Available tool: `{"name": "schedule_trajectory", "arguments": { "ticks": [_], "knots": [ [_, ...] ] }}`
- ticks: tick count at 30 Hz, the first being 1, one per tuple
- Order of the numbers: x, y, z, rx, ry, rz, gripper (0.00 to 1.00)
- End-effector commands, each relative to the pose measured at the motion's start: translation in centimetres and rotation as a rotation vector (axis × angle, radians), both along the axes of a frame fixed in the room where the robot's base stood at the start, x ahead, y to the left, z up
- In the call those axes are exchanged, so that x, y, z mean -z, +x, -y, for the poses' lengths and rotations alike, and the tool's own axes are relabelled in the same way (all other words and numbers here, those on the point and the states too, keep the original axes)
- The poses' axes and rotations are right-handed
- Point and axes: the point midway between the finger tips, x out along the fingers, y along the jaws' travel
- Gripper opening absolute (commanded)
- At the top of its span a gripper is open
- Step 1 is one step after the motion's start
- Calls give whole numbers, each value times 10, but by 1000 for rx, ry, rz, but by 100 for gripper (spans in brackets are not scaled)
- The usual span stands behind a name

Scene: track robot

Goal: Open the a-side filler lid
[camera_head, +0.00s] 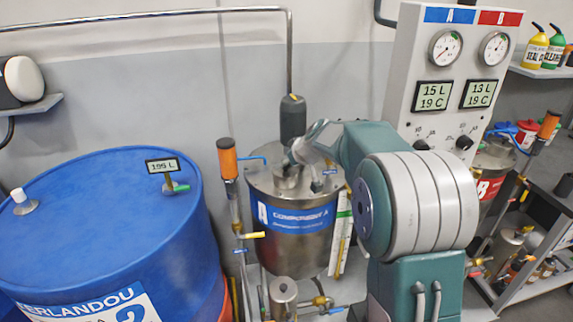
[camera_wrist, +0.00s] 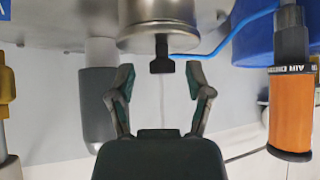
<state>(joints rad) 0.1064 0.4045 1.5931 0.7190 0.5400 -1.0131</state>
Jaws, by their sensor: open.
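The A tank (camera_head: 262,190) is a steel vessel with a blue "COMPONENT A" band, left of my arm in the head view. In the wrist view, which looks upside down, the a-side filler lid (camera_wrist: 158,34) is a round metal cap with a dark handle (camera_wrist: 162,62) sticking out of it. My gripper (camera_wrist: 160,78) is open, with one finger on each side of the handle. I see no clear contact between the fingers and the handle. In the head view my wrist and arm cover much of the tank top, and the fingertips are hard to make out.
In the wrist view a grey motor housing (camera_wrist: 97,105) stands left of the fingers and an orange air drier (camera_wrist: 291,110) right of them. A blue hose (camera_wrist: 215,53) curves past the lid. A blue drum (camera_head: 110,215) stands left of the tank, the gauge panel (camera_head: 455,90) at right.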

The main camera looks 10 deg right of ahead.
Motion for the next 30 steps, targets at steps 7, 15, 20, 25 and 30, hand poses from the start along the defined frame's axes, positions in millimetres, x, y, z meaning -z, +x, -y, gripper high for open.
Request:
{"name": "schedule_trajectory", "arguments": {
  "ticks": [7, 15, 20, 25, 30],
  "knots": [
    [10, 9, -3, 1, 0, 1, 66],
    [9, 9, -3, 1, 1, 1, 30],
    [10, 9, -3, 1, 0, 1, 0],
    [10, 10, -3, 2, 0, -1, 0],
    [9, 11, -4, 1, 0, -23, 0]
  ]
}}
